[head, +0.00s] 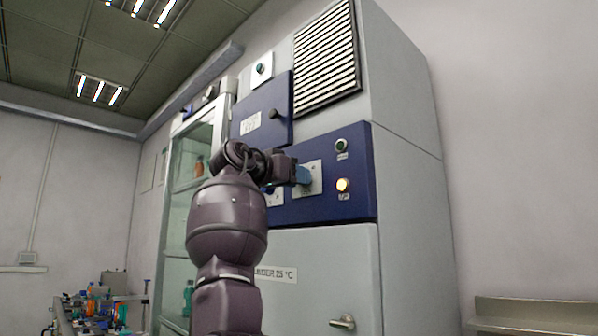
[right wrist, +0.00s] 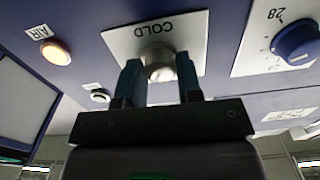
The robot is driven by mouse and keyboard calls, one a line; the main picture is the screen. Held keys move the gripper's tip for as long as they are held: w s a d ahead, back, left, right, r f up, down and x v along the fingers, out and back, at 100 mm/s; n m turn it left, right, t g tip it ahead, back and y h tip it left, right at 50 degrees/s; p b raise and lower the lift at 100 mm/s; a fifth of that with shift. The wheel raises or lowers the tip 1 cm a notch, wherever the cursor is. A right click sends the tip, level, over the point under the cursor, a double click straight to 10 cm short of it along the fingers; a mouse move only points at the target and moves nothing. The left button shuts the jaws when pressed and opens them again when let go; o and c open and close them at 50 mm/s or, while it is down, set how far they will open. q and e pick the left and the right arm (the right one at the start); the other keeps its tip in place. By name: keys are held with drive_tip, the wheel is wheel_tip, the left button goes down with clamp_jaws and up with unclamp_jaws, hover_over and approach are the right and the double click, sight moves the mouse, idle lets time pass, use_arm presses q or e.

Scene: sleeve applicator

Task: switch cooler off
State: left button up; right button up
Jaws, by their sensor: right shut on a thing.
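In the head view the right gripper (head: 302,175) is at the white plate (head: 314,172) on the blue control panel (head: 325,208). The knob is hidden there behind the gripper. My left gripper is in neither view.
A lit orange lamp (head: 343,185) marked AIR in the right wrist view and a green button (head: 341,145) sit right of the gripper in the head view. A blue dial (right wrist: 298,42) is beside the COLD plate. A door handle (head: 343,322) protrudes below.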

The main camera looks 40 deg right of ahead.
drive_tip(key=shift+f+n+p, duration=0.1)
drive_tip(key=shift+n+p, duration=8.4)
drive_tip(key=shift+p, duration=1.95)
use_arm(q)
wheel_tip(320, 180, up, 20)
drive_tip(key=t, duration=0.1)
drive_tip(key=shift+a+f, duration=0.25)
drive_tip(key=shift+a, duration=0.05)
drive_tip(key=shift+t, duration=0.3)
use_arm(e)
drive_tip(key=o, duration=0.9)
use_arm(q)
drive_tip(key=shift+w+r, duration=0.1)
use_arm(e)
drive_tip(key=shift+o, duration=0.2)
